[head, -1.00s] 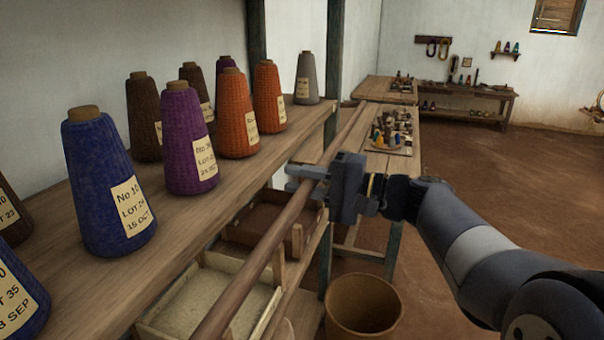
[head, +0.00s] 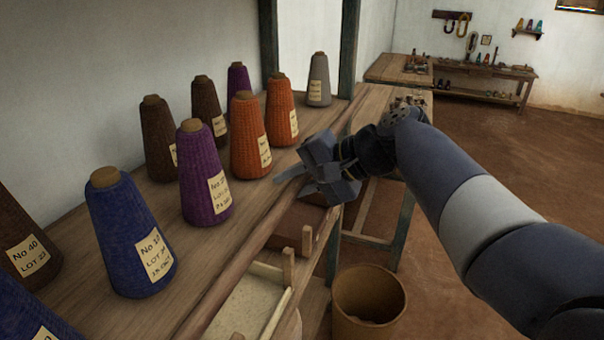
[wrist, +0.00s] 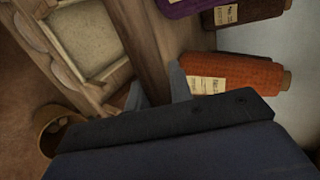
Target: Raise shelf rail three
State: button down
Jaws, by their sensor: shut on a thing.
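The wooden shelf rail (head: 232,278) is a long, thin brown bar running along the front of the shelf. In the head view it overlaps the shelf's front edge, with no gap showing between them. My gripper (head: 290,177) is shut on the rail about midway along its visible length, close to the orange cones. In the wrist view my fingers (wrist: 158,90) lie on either side of a brown wooden strip (wrist: 150,50), which seems to be the rail. The gripper body hides part of the grip. I cannot tell which rail number this is.
Yarn cones stand on the shelf (head: 130,312), including a purple cone (head: 205,178), an orange cone (head: 250,140) near my gripper and a blue cone (head: 130,235). Below are a pale tray (head: 250,310) and a round bin (head: 368,305). The floor (head: 480,240) at right is open.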

jog(key=shift+w+a+r, duration=0.1)
jog(key=shift+w+a, duration=0.1)
jog(key=shift+a, duration=0.5)
jog(key=shift+f, duration=0.2)
dwell(0.7)
jog(key=c, duration=1.5)
grip_release()
jog(key=shift+a, duration=0.15)
jog(key=shift+o, duration=1.1)
jog(key=shift+r, duration=0.2)
jog(key=a+r+p+v, duration=0.1)
jog(key=p+v, duration=0.4)
jog(key=v, duration=0.7)
jog(key=shift+w+a+r+p, duration=0.2)
jog(key=shift+w+r+p, duration=0.15)
jog(key=shift+r, duration=0.35)
